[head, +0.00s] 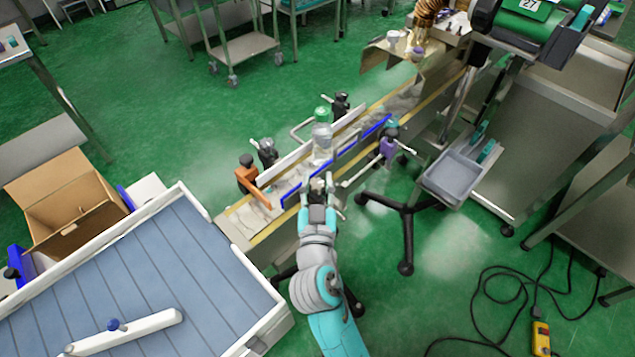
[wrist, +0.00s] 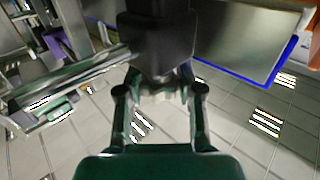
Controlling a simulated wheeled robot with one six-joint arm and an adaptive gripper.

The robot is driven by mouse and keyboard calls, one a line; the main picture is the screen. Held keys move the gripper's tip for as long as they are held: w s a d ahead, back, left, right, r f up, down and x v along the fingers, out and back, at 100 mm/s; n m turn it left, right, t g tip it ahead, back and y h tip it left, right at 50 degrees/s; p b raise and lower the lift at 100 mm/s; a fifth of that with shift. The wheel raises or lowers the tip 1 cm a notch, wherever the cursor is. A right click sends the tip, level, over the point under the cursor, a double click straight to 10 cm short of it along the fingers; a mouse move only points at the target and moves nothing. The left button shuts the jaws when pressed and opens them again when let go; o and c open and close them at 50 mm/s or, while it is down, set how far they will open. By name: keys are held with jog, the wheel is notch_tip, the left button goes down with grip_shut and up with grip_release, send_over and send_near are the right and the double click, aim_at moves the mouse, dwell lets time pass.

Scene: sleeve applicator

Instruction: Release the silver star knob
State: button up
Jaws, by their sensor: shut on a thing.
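My gripper (head: 318,190) is at the near side of the conveyor, in front of the blue-edged guide rail (head: 340,160). In the wrist view my gripper's two fingers (wrist: 158,92) reach up on both sides of a small silvery knob (wrist: 158,88) and are closed on it. The knob sits under a black clamp block (wrist: 158,35). Its star shape is mostly hidden by the fingers and the block. In the head view the knob is too small and covered to make out clearly.
A clear bottle with a green cap (head: 321,125) stands between the rails. Other black clamps (head: 267,150) and an orange bracket (head: 248,175) line the far side. A purple clamp (head: 388,148) with a metal rod is to the right. A black-legged stand (head: 405,215) is on the floor.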

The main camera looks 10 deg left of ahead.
jog(key=shift+n+g+y, duration=0.45)
jog(key=shift+n+y, duration=0.55)
jog(key=shift+y, duration=0.5)
jog(key=shift+n+g+y, duration=0.45)
jog(key=shift+n+y, duration=0.55)
jog(key=shift+y, duration=0.5)
jog(key=shift+n+g+y, duration=1.7)
jog(key=shift+n+y, duration=0.2)
jog(key=shift+y, duration=0.5)
jog(key=o, duration=1.2)
jog(key=shift+a, duration=0.1)
jog(key=shift+c, duration=0.2)
jog(key=shift+m+t+h, duration=0.5)
jog(key=shift+h, duration=0.1)
jog(key=shift+m+t+h, duration=0.6)
jog(key=shift+h, duration=0.1)
jog(key=shift+m+t+h, duration=0.4)
jog(key=shift+m+h, duration=0.1)
jog(key=shift+h, duration=0.2)
jog(key=shift+m+t+h, duration=0.55)
jog(key=shift+m+h, duration=0.45)
jog(key=shift+h, duration=0.45)
jog(key=shift+m+t+h, duration=0.55)
jog(key=shift+m+h, duration=0.45)
jog(key=shift+h, duration=0.45)
